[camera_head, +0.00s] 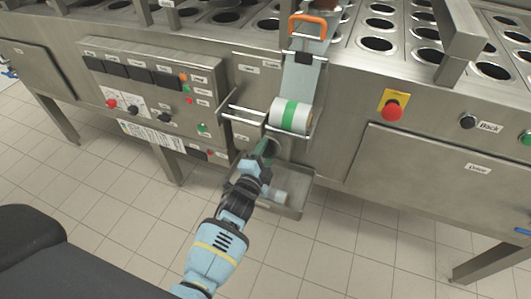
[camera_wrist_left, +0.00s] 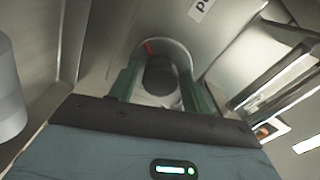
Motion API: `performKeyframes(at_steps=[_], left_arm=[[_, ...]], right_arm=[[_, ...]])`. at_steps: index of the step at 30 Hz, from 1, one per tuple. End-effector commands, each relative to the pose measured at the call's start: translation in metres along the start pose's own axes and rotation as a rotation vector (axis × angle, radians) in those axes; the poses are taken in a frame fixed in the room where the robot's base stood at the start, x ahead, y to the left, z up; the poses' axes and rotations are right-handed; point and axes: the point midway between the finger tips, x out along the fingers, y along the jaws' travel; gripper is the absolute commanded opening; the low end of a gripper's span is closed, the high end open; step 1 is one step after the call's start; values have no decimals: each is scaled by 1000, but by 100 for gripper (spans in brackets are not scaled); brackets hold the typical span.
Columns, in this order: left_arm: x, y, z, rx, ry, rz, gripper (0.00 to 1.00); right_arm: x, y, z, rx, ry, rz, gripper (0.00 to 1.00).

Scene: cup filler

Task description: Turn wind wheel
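The wind wheel appears to be the dark round knob (camera_wrist_left: 160,76) in a pale round recess of the steel machine, seen in the left wrist view. A small red mark shows at the recess's upper left. My left gripper (camera_wrist_left: 160,82) has its two green fingers apart, one on each side of the knob. A narrow gap seems to show on both sides, so the fingers look open around it. In the head view my left gripper (camera_head: 267,149) reaches the machine front below the film roll (camera_head: 290,115), and largely hides the wheel. My right gripper is not in view.
A steel tray (camera_head: 295,205) juts out below the gripper, with a pale roll in it. Metal bars (camera_head: 243,112) stick out left of the film roll. A red emergency button (camera_head: 393,109) is to the right, and a switch panel (camera_head: 150,80) is to the left.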

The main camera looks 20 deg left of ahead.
Motion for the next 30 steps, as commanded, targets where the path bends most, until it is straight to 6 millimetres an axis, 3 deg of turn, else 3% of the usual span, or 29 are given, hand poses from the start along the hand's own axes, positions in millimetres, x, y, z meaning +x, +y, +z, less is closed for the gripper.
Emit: performKeyframes(at_steps=[13, 30], left_arm=[[-6, 1, 0, 0, -1, 1, 57], [-74, 0, 0, 0, 0, 1, 57]], right_arm=[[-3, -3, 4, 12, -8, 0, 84], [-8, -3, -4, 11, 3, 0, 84]])
